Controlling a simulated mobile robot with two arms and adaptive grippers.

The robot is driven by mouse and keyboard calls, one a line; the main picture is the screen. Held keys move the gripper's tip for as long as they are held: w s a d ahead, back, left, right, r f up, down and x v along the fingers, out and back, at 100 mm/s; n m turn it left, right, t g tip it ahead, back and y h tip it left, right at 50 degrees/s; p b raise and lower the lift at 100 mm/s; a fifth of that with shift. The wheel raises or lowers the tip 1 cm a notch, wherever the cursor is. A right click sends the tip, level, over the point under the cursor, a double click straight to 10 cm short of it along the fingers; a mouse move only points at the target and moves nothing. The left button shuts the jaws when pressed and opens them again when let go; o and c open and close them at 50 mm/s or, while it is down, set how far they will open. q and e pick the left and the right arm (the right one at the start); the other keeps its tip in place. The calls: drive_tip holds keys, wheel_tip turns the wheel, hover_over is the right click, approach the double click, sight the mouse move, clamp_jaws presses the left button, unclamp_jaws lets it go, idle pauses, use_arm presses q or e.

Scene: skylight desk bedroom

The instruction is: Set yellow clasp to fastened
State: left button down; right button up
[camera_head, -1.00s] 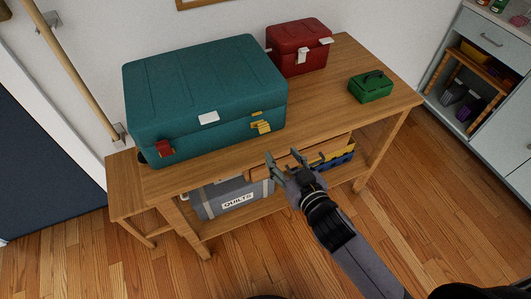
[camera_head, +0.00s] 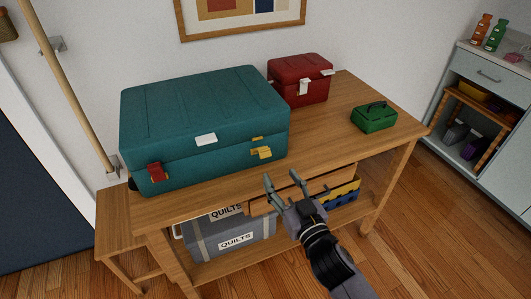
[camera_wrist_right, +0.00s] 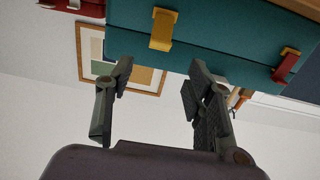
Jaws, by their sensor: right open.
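The teal case (camera_head: 200,105) lies closed on the wooden table. Its yellow clasp (camera_head: 261,153) is on the front, near the right corner, and appears to stick out below a small yellow piece on the lid edge. The yellow clasp also shows in the right wrist view (camera_wrist_right: 161,32), at the top. A red clasp (camera_head: 156,172) sits at the case's front left; it shows in the right wrist view too (camera_wrist_right: 286,67). My right gripper (camera_head: 282,178) is open and empty, in front of and slightly below the yellow clasp, apart from it. My left gripper is not in view.
The table (camera_head: 340,115) also bears a red case (camera_head: 298,80) behind and a small green box (camera_head: 374,117) at right. Below are grey quilt boxes (camera_head: 212,243) and a yellow and blue bin (camera_head: 343,193). A cabinet (camera_head: 490,95) stands far right.

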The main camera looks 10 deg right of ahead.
sight(266, 155)
drive_tip(key=x, duration=1)
drive_tip(key=shift+w+a+p, duration=0.15)
drive_tip(key=shift+w+p, duration=0.15)
drive_tip(key=shift+w, duration=0.05)
drive_tip(key=shift+c, duration=0.3)
